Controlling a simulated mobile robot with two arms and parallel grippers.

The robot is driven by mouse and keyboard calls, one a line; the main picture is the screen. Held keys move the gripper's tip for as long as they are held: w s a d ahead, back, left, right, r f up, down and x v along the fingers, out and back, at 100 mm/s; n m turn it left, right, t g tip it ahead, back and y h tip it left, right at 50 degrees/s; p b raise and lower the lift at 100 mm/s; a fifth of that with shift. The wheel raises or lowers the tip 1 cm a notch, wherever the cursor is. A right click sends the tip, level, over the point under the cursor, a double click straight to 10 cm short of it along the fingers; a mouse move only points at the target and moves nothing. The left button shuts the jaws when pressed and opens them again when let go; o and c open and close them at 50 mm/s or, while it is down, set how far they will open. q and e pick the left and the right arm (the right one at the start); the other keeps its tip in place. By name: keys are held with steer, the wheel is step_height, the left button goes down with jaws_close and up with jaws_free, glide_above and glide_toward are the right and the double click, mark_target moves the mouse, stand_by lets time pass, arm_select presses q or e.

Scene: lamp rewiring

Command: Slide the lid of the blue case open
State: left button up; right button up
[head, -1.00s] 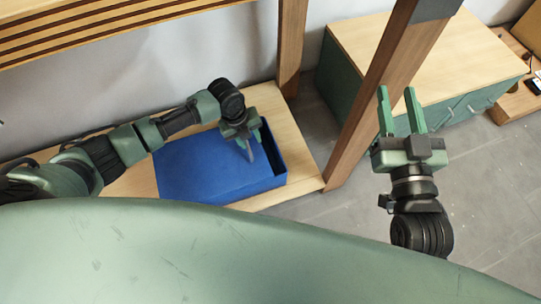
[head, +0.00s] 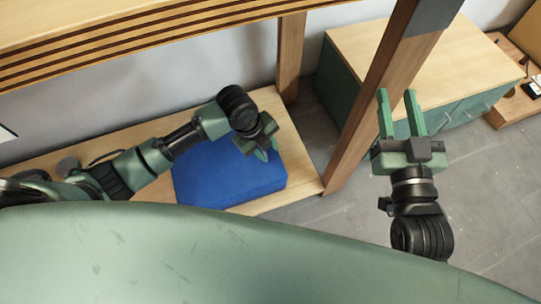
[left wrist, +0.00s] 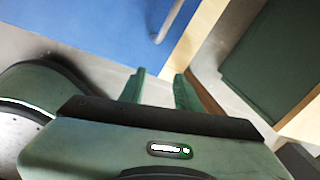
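The blue case (head: 225,185) sits on the low wooden shelf, and its blue lid (head: 205,160) covers the top with no gap visible in the head view. The area under my left gripper is partly hidden. My left gripper (head: 254,151) is over the case's back right part, its fingers apart and empty. In the left wrist view, a blue surface (left wrist: 100,22) with a thin grey handle-like piece (left wrist: 165,22) lies beyond the open fingers, apart from them. My right gripper (head: 399,116) is open and empty, held over the floor to the right.
A wooden post (head: 375,95) stands between the shelf (head: 305,178) and my right gripper. A green cabinet with a wooden top (head: 440,60) is behind it. A slatted wooden surface (head: 130,45) overhangs the shelf. Open grey floor (head: 490,200) lies at the right.

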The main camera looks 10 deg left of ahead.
arm_select(q)
steer(key=shift+s+d+r+n, duration=0.1)
steer(key=shift+s+d+n, duration=0.35)
steer(key=shift+s+n, duration=0.2)
steer(key=shift+s+d+r+n, duration=0.1)
steer(key=shift+s+d+n, duration=0.3)
steer(key=shift+s+n, duration=0.2)
steer(key=shift+s+f, duration=0.1)
